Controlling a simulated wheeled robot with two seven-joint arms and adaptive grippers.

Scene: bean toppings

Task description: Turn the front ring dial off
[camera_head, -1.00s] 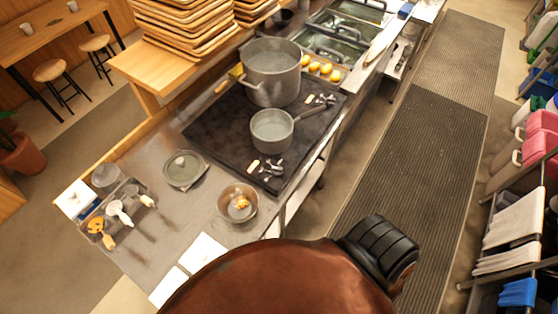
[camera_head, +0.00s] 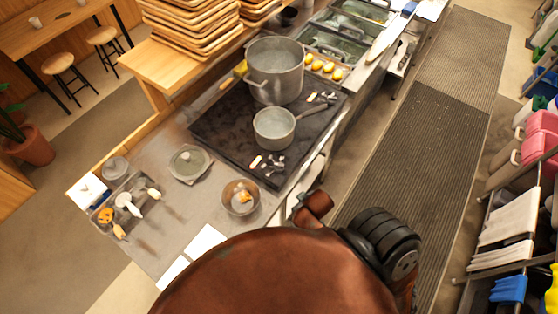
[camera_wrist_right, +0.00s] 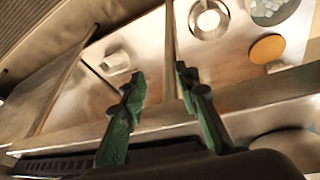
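The dark cooktop (camera_head: 225,125) carries a large pot (camera_head: 274,75) at the back and a smaller long-handled saucepan (camera_head: 273,130) nearer me. Small metallic controls (camera_head: 273,164) sit on the cooktop edge in front of the saucepan, beside a pale label; which way they are turned is too small to tell. A second control cluster (camera_head: 325,98) sits farther along the same edge. My right gripper (camera_wrist_right: 161,80) has two green fingers standing apart with nothing between them; no dial can be made out in the right wrist view. My left gripper is out of view.
A metal bowl (camera_head: 240,197), a lidded dish (camera_head: 190,163) and a utensil tray (camera_head: 125,210) stand on the near counter. Yellow items (camera_head: 325,67) lie beside the large pot. The right wrist view shows a white cup (camera_wrist_right: 115,62) and an orange disc (camera_wrist_right: 267,48). The floor mat (camera_head: 410,160) is clear.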

